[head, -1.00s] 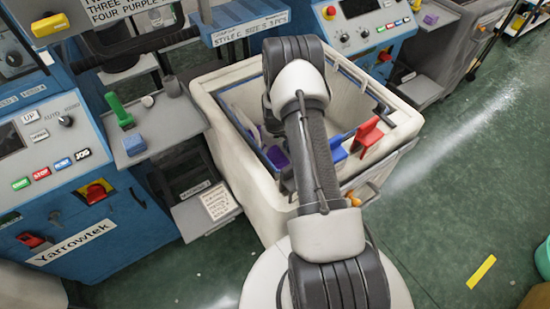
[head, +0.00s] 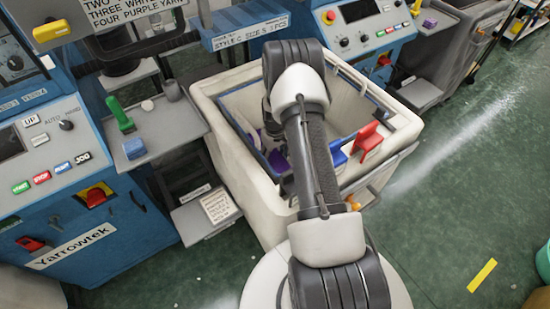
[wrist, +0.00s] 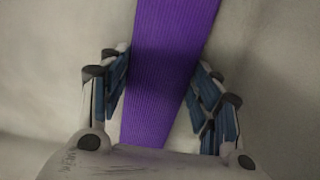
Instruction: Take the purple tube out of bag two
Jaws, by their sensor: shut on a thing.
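In the wrist view, the purple tube (wrist: 170,60) is a long ribbed purple knit piece running between the two fingers of my gripper (wrist: 162,102). The fingers are closed in on both its sides, and it extends past them to the top edge. In the head view, the white cloth bag (head: 232,178) on a dark blue frame stands mid-picture. My arm reaches down into it and hides my gripper there. A bit of purple (head: 277,160) shows inside the bag left of my arm; I cannot tell whether it is the held tube.
A blue machine (head: 70,200) stands close on the left, with a small shelf (head: 205,215) against the bag.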

